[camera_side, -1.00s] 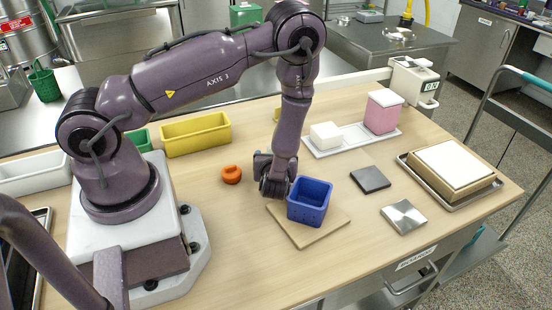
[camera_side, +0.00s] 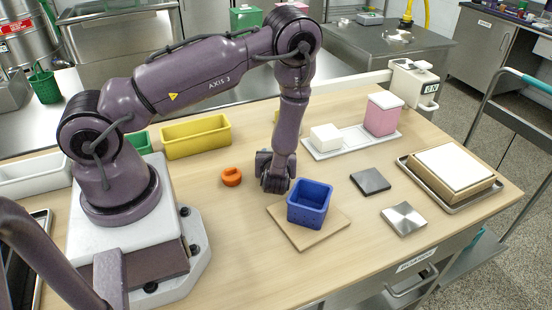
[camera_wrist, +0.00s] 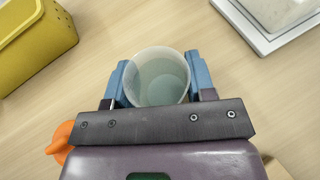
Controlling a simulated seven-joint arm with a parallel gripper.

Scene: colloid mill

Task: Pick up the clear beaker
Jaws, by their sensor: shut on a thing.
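The clear beaker (camera_wrist: 160,76) is a round, see-through cup that shows in the wrist view between the two blue fingers of my gripper (camera_wrist: 158,85). The fingers touch it on its left and right sides, and my gripper is shut on it. Its rim faces the wrist camera, and the wood grain lies around it. In the side view my gripper (camera_side: 272,188) is low at the table, just behind and left of the blue bin. The beaker is hidden there.
A blue bin (camera_side: 309,206) stands on a wooden board (camera_side: 288,229) close to my gripper. An orange ring-like piece (camera_side: 231,177) lies to the left. A yellow bin (camera_side: 196,137) is behind. A dark tile (camera_side: 370,180) and a metal tile (camera_side: 404,218) lie right.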

